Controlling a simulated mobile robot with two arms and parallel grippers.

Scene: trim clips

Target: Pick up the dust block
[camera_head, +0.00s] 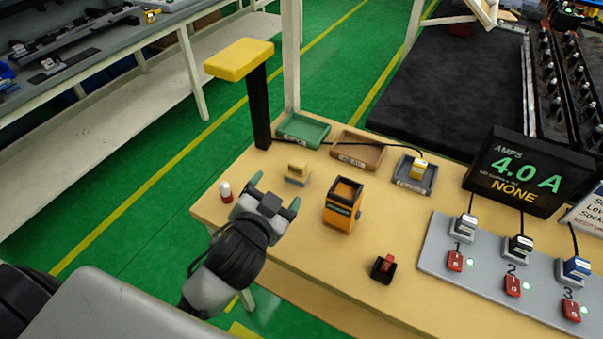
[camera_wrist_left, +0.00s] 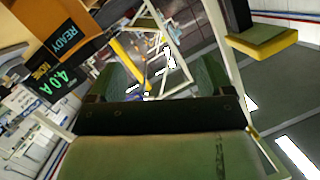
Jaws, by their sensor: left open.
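A small tan block with a greyish lower part (camera_head: 297,173) stands near the back left of the workbench in the head view; it appears to be the dust block. My left gripper (camera_head: 275,192) is open and empty, its two green-tipped fingers spread in front of and to the left of the block. The fingers are apart from the block as far as I can tell. In the left wrist view the open fingers (camera_wrist_left: 158,78) frame only distant background, and the block is not visible there. My right gripper is in neither view.
An orange box (camera_head: 340,216) with a dark open top stands just right of my gripper. A red-and-white piece (camera_head: 226,192) is at the left edge. A yellow-topped post (camera_head: 258,100) and green tray (camera_head: 303,130) stand behind. A red switch (camera_head: 383,266) lies ahead of the socket panel (camera_head: 445,240).

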